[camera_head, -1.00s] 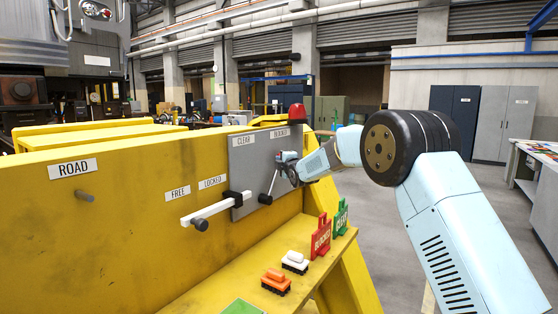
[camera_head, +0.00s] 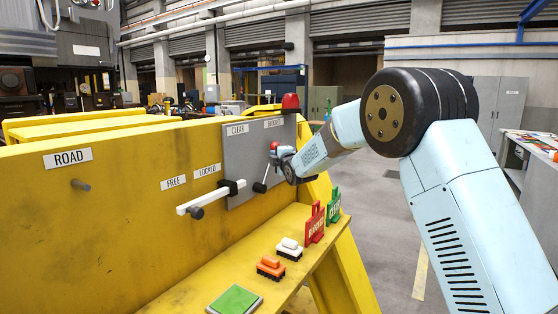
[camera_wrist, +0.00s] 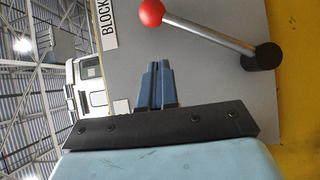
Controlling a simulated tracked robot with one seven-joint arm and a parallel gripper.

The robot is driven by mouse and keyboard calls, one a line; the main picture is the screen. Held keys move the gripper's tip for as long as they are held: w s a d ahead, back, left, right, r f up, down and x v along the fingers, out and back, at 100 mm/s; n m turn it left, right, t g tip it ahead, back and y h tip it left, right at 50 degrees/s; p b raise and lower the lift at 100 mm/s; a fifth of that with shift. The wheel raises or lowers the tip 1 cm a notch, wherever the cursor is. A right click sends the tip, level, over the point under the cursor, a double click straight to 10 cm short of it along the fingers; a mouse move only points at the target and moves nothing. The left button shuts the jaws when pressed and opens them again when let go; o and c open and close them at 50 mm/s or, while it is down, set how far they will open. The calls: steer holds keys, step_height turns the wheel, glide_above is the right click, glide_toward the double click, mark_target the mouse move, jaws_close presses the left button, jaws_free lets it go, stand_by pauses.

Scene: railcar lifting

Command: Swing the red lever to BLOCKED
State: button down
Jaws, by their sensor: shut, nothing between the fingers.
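The red lever has a red ball knob (camera_head: 274,146), a metal rod and a black hub (camera_head: 260,187), on a grey panel (camera_head: 240,195). It leans up and right, with the knob below the BLOCKED label (camera_head: 274,123) and right of the CLEAR label (camera_head: 237,129). In the wrist view, the knob (camera_wrist: 151,12) and hub (camera_wrist: 267,56) show at the top. My gripper (camera_wrist: 158,85) is shut and empty, apart from the rod in that picture, with part of the BLOCKED label beyond. In the head view my gripper (camera_head: 281,158) is close by the knob, its fingertips hard to make out.
A white handle (camera_head: 210,198) sticks out left of the panel, below the FREE and LOCKED labels. A shelf below holds red (camera_head: 315,222) and green (camera_head: 334,204) tags, two brushes and a green pad (camera_head: 235,299). A red lamp (camera_head: 290,102) tops the yellow wall.

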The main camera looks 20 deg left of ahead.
steer(key=shift+v, duration=2.7)
steer(key=shift+s, duration=0.1)
